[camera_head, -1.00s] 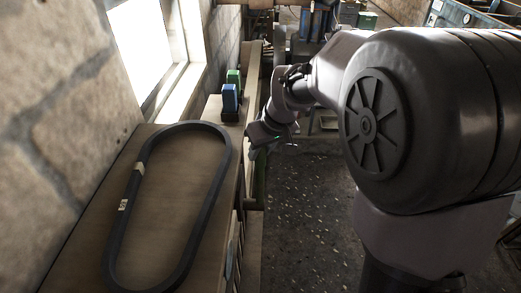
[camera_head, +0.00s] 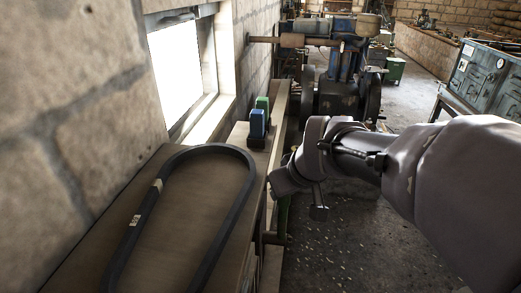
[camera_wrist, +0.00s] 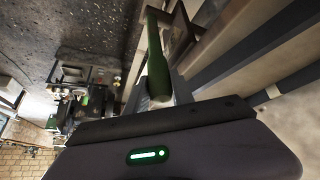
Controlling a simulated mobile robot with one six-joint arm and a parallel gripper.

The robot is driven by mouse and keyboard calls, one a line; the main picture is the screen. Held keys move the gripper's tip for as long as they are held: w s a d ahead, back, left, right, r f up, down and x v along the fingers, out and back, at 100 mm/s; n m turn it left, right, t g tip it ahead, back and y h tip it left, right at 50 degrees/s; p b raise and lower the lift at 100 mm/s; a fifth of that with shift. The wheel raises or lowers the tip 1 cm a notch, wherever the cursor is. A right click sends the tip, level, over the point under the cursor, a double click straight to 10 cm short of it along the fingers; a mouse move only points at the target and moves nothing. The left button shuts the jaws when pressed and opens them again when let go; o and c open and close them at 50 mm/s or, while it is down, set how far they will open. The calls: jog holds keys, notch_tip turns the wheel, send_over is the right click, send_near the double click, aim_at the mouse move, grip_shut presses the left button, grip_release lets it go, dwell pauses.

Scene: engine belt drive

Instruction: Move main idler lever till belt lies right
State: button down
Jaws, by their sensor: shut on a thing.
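A green lever handle (camera_wrist: 157,62) runs up the middle of the wrist view, its near end between the fingers of my gripper (camera_wrist: 160,92). My gripper is shut on it. In the head view my gripper (camera_head: 278,184) is beside the bench's right edge, and part of the green handle (camera_head: 284,213) shows just below it. A black belt loop (camera_head: 236,190) with pale labels lies flat on the bench. The lever's pivot, and any belt running on the drive, cannot be made out.
The wooden bench (camera_head: 185,215) stands along the stone wall under a window. Blue (camera_head: 257,123) and green (camera_head: 263,104) boxes stand at its far end. A blue engine with flywheels (camera_head: 338,92) is beyond. The floor (camera_head: 335,245) right of the bench is open.

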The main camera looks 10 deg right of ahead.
jog(key=c, duration=1.1)
grip_release()
jog(key=shift+r, duration=0.1)
jog(key=p+v, duration=0.6)
jog(key=v, duration=1.1)
jog(key=shift+p, duration=0.4)
jog(key=shift+s+r, duration=0.1)
jog(key=s+a+f+m+b, duration=0.2)
jog(key=s+a+f+m, duration=0.2)
jog(key=s+f+m, duration=0.3)
jog(key=s+f, duration=0.2)
jog(key=s, duration=0.2)
jog(key=shift+s+f+m+g+y, duration=0.3)
jog(key=shift+f+m+y, duration=0.1)
